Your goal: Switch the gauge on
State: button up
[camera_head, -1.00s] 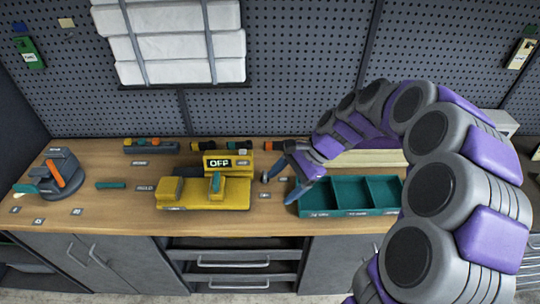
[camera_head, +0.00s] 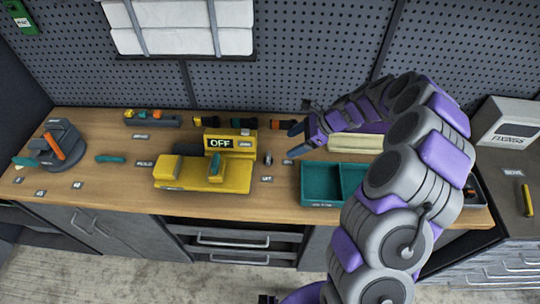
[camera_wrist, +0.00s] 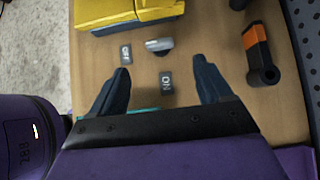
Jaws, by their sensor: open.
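The yellow gauge (camera_head: 203,174) sits on the workbench, and its raised display (camera_head: 222,143) reads OFF. A small grey switch lever (camera_head: 268,159) stands on the bench just right of it. In the wrist view the lever (camera_wrist: 158,45) lies between an OFF label (camera_wrist: 125,53) and an ON label (camera_wrist: 166,83). Part of the yellow gauge (camera_wrist: 120,12) shows at the top there. My gripper (camera_head: 295,140) is open and empty, to the right of the gauge and lever. In the wrist view its fingers (camera_wrist: 162,70) straddle the ON label, with the lever ahead of them.
A teal compartment tray (camera_head: 320,186) lies right of the lever, partly behind my arm. An orange-and-black tool (camera_wrist: 259,50) lies beside my right finger in the wrist view. Several torches (camera_head: 243,123) lie behind the gauge. The bench front is clear.

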aim_at(269, 156)
jog(key=b+x, duration=0.2)
jog(key=x, duration=0.9)
jog(key=shift+s+a+r, duration=0.1)
jog(key=shift+d, duration=0.55)
jog(key=shift+a, duration=0.4)
jog(key=c, duration=0.7)
jog(key=shift+d, duration=0.1)
jog(key=c, duration=0.3)
